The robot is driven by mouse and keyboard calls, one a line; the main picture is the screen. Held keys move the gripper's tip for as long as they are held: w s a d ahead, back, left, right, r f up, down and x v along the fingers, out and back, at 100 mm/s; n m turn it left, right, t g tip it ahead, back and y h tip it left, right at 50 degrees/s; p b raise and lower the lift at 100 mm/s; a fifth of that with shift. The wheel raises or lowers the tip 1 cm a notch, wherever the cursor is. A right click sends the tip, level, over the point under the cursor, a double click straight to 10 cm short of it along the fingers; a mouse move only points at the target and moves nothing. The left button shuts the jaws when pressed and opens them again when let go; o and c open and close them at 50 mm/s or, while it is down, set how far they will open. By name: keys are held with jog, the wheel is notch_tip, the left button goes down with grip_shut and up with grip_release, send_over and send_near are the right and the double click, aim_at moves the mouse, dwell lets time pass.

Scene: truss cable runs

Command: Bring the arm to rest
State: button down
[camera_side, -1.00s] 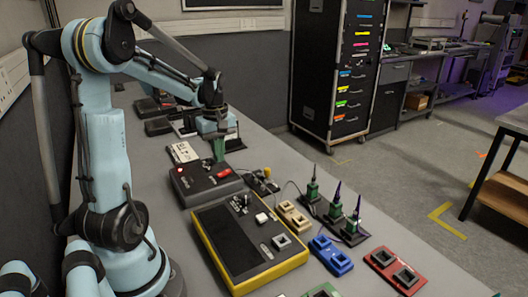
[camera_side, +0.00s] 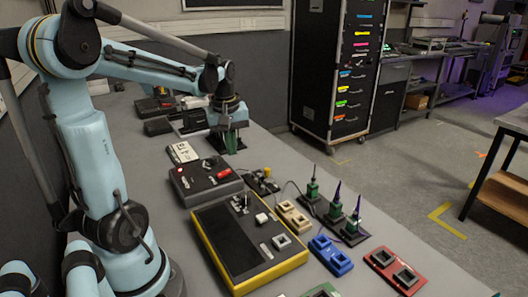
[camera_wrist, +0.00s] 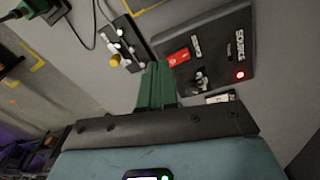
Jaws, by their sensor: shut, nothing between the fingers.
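My arm reaches out over the grey bench with my gripper (camera_side: 233,147) at its end, pointing down. Its green fingers are closed together with nothing between them. In the side view it is beyond the dark source box (camera_side: 207,181). In the wrist view the shut green fingers (camera_wrist: 156,88) stand out below the small dark strip with knobs (camera_wrist: 122,45) and left of the source box (camera_wrist: 208,52). Whether the fingertips touch the bench cannot be told.
A yellow-edged console (camera_side: 250,240) lies nearer on the bench. Beige (camera_side: 292,217), blue (camera_side: 331,254) and red (camera_side: 396,269) holders and upright green-based connectors (camera_side: 312,190) stand to its right. A white labelled block (camera_side: 183,152) is left of my gripper.

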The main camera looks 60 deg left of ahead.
jog(key=d+m+t, duration=0.6)
jog(key=d+m, duration=0.8)
jog(key=d, duration=0.7)
jog(key=shift+r+m+h, duration=0.2)
jog(key=shift+m+h, duration=0.1)
jog(key=shift+m, duration=0.1)
jog(key=shift+s+a, duration=0.1)
jog(key=shift+s, duration=0.05)
